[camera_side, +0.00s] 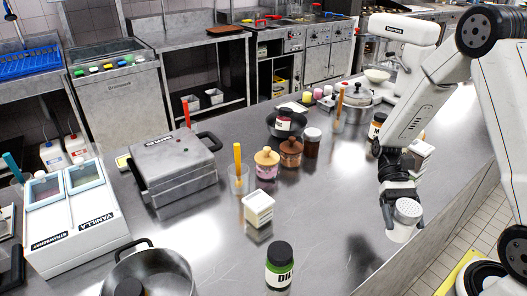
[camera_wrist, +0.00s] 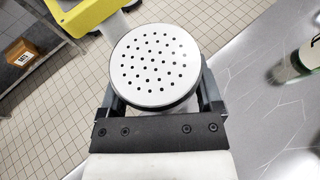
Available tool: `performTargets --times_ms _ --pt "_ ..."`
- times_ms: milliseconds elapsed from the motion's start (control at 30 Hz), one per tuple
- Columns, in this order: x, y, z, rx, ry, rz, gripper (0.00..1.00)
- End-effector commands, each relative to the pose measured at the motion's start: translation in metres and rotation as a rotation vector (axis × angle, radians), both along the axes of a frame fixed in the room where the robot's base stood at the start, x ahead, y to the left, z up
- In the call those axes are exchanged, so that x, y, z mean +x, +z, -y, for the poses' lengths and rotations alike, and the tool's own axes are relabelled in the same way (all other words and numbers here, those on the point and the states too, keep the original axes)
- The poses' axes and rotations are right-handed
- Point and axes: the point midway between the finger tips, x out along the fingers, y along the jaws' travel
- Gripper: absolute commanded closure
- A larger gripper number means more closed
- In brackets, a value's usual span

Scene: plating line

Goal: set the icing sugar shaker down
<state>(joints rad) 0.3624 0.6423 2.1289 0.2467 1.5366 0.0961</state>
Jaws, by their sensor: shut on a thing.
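The icing sugar shaker (camera_side: 405,218) is white with a perforated lid. My gripper (camera_side: 402,196) is shut on it and holds it roughly upright near the front right edge of the steel counter (camera_side: 340,215). In the wrist view the shaker's round lid with dark holes (camera_wrist: 155,65) sits between the two fingers of my gripper (camera_wrist: 160,100). The lid hides most of its body. In that view tiled floor shows on the left and counter on the right. I cannot tell exactly how far its base is from the counter top.
A pot (camera_side: 150,272) is at the front left. Jars and a white box (camera_side: 420,158) stand behind my gripper. The counter between the dill jar and the shaker is clear.

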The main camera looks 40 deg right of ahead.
Motion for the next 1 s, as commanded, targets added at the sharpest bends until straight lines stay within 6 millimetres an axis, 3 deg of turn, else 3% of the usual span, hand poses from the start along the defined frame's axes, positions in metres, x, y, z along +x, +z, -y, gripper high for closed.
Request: performTargets --times_ms 300,533,1000 --pt "-0.019 0.0 0.031 0.001 0.41 -0.001 0.96" --pt "-0.022 0.003 0.057 0.0 0.705 0.0 0.96" --pt "-0.001 0.02 0.108 -0.001 1.294 0.001 0.96"
